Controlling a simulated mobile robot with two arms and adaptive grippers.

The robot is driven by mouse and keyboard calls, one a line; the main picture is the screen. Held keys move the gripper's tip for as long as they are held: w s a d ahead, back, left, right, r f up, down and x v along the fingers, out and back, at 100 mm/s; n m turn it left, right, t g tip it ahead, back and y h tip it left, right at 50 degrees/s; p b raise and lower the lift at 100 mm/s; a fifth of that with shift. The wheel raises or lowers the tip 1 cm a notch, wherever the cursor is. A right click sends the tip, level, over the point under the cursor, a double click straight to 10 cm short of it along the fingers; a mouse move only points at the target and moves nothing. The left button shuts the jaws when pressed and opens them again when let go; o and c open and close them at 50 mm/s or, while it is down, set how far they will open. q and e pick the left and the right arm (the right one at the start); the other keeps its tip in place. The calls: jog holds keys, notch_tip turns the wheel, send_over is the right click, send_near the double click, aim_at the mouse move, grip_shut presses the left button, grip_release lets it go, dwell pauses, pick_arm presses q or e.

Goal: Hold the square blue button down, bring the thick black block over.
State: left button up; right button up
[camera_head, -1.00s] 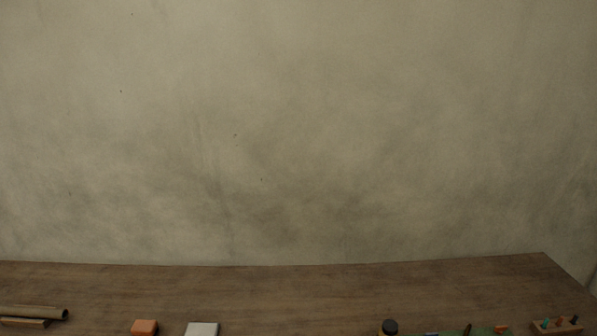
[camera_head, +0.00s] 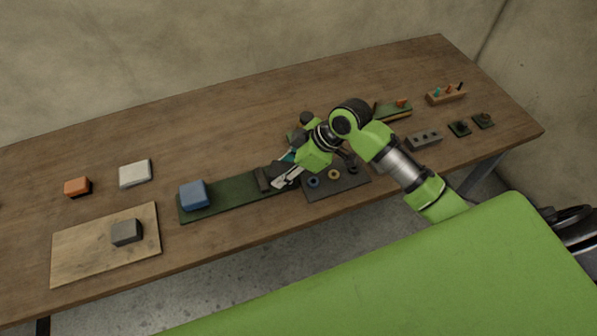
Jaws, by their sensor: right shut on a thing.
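A square blue block-like button (camera_head: 195,195) sits at the left end of a long dark green strip (camera_head: 232,190). A thick dark grey to black block (camera_head: 126,232) rests on a pale wooden board (camera_head: 82,252) at the front left. My right gripper (camera_head: 279,181) is low over the green strip, to the right of the blue button and apart from it. Its fingers are shut at a small dark brown block (camera_head: 262,179) on the strip; the exact contact is hard to see. My left gripper is not in view.
An orange block (camera_head: 77,186) and a white block (camera_head: 135,173) lie at the left. A dark tray with rings (camera_head: 337,183) is beside my right gripper. A peg rack (camera_head: 445,95) and a grey holed block (camera_head: 424,140) stand at the right. The table's back middle is clear.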

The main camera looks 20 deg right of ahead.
jog(key=w+a+r+n+g+y, duration=0.1)
jog(key=w+a+r+n+g, duration=0.1)
jog(key=w+a+n+g, duration=0.3)
jog(key=shift+n+t, duration=0.7)
jog(key=shift+n, duration=0.1)
jog(key=shift+w+d+f, duration=0.1)
jog(key=shift+d+f, duration=0.15)
jog(key=shift+f, duration=0.65)
jog(key=shift+w+d+f, duration=0.1)
jog(key=shift+d+f, duration=0.1)
jog(key=shift+f, duration=0.65)
jog(key=shift+w+d+f, duration=0.1)
jog(key=shift+d+f, duration=0.15)
jog(key=shift+f, duration=0.65)
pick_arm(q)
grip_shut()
